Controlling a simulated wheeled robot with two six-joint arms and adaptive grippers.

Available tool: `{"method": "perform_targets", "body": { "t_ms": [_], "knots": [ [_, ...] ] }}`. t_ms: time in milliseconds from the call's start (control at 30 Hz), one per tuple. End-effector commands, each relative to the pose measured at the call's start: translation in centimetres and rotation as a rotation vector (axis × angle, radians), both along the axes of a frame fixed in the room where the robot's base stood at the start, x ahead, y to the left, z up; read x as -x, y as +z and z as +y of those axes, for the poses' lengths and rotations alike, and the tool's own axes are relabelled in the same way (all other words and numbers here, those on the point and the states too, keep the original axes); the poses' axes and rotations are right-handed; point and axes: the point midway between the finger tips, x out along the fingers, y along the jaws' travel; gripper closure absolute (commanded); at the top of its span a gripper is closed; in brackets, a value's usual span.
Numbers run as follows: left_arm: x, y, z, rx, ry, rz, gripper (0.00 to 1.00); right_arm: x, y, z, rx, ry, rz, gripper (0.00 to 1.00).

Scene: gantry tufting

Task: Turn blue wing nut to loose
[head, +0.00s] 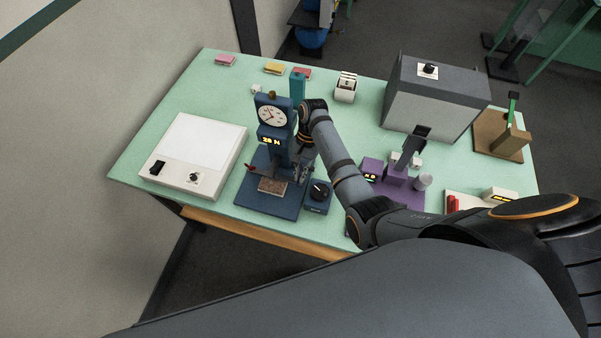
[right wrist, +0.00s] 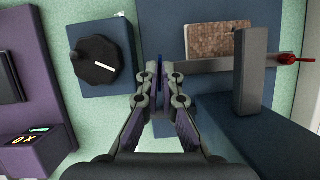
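A blue test stand (head: 272,196) with a round white dial and a lit display stands on the green table. In the right wrist view, a thin dark blue wing (right wrist: 159,88), seemingly the blue wing nut, shows upright between my right fingertips. My right gripper (right wrist: 160,82) has its fingers close together on both sides of it, and they appear to touch it. In the head view my right gripper (head: 301,173) is at the stand's right side, low, and the nut cannot be made out there. My left gripper is not in view.
A black dial knob box (head: 318,196) stands right of the stand, close to my gripper. A brown sample block (head: 272,186) and a red-ended lever (right wrist: 284,59) are on the stand. A white light box (head: 194,155) is left, a purple device (head: 385,182) right.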

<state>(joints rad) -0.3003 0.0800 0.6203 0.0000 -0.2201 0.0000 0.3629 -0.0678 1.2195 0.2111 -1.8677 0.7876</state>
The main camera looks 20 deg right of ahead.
Motion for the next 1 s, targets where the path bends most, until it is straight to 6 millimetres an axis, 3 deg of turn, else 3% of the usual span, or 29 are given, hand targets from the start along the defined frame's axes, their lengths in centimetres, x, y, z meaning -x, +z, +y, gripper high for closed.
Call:
{"method": "perform_targets", "body": {
  "t_ms": [33,200,567,733,800,1000],
  "knots": [
    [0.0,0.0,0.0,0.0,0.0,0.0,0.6,0.0,0.0,0.0,-0.001,0.0,0.001,1.0],
    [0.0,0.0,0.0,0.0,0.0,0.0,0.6,0.0,0.0,0.0,-0.001,0.0,0.001,0.74],
    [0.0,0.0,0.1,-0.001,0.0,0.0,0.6,-0.2,0.4,-0.1,0.0,-0.001,-0.001,0.74],
    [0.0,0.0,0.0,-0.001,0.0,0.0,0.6,-1.2,3.5,-0.9,0.0,0.0,-0.005,0.74],
    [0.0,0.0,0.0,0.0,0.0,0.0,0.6,-2.0,5.0,-1.7,0.003,-0.001,-0.003,0.74],
    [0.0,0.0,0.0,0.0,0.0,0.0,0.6,-6.1,4.8,-5.4,0.002,-0.003,0.002,0.74]
  ]
}}
